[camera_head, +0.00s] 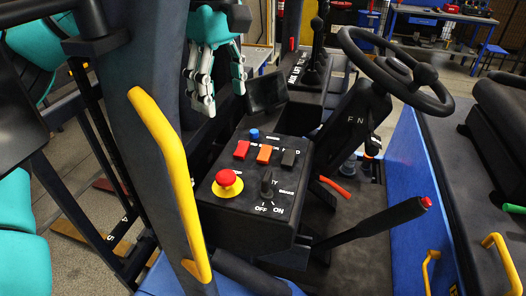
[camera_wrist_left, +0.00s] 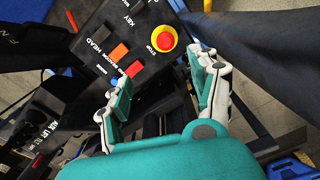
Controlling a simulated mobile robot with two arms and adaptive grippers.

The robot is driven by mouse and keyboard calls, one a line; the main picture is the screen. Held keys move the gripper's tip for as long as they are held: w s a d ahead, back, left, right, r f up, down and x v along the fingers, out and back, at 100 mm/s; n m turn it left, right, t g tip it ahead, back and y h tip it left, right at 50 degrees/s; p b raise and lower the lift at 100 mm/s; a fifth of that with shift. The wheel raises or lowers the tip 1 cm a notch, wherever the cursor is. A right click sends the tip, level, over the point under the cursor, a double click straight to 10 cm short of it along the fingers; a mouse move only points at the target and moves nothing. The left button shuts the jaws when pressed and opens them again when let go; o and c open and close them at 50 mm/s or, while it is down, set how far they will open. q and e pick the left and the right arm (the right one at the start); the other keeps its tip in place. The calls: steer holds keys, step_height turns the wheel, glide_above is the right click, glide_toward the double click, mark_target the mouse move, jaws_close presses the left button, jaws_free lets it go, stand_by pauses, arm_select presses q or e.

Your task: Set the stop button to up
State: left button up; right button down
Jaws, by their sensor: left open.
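The stop button (camera_head: 226,179) is a red mushroom knob on a yellow round base, on the black control panel (camera_head: 222,212) in the head view. In the left wrist view the stop button (camera_wrist_left: 163,41) shows from above, with the word STOP beside it. Whether it is up or pressed in is hard to tell. My left gripper (camera_head: 223,100) is teal and white, open and empty, above and behind the panel. In the left wrist view its fingers (camera_wrist_left: 158,80) are spread apart, with the stop button beyond the gap between them. My right gripper is not in view.
The panel also has red, orange and black rocker switches (camera_head: 264,154), a blue button (camera_head: 254,134) and a key switch (camera_head: 267,184). A yellow grab bar (camera_head: 172,170) stands left of the panel. A steering wheel (camera_head: 395,68) and a lever (camera_head: 375,221) are to the right.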

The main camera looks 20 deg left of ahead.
arm_select(q)
step_height(320, 180, down, 2)
steer(key=s+a, duration=0.1)
steer(key=p, duration=0.2)
glide_toward(225, 174)
step_height(225, 174, down, 8)
steer(key=shift+f, duration=0.55)
steer(key=c, duration=0.6)
jaws_close()
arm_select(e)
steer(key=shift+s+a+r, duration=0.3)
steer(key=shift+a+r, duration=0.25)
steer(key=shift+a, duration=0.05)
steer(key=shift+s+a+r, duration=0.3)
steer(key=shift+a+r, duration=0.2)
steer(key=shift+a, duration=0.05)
